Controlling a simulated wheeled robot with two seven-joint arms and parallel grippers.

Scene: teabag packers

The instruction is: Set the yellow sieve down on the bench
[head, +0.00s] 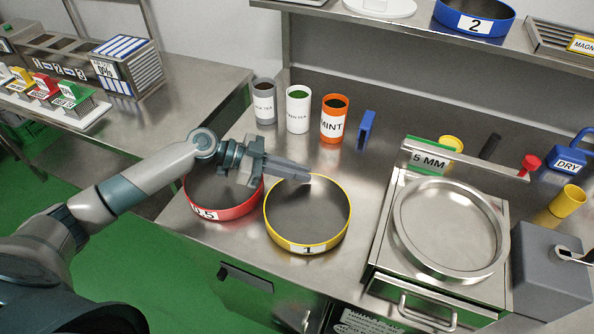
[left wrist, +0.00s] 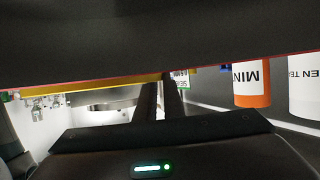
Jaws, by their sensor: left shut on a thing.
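The yellow sieve (head: 338,238), labelled 1, is at the middle front of the bench (head: 370,170) in the head view. It looks level, with its dark mesh facing up. I cannot tell whether its base touches the bench. My left gripper (head: 306,177) is shut on its far rim, coming in from the left above the red sieve. In the left wrist view the gripper fingers (left wrist: 160,98) meet a yellow rim strip (left wrist: 95,90); dark surface fills the top. My right gripper is not in view.
The red 0.5 sieve (head: 228,213) stands close at left. Grey, white (head: 298,122) and orange (head: 333,130) tea canisters and a blue object (head: 366,130) stand behind. The 5 MM machine (head: 507,205) with a round pan is at right. The bench's front edge is near.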

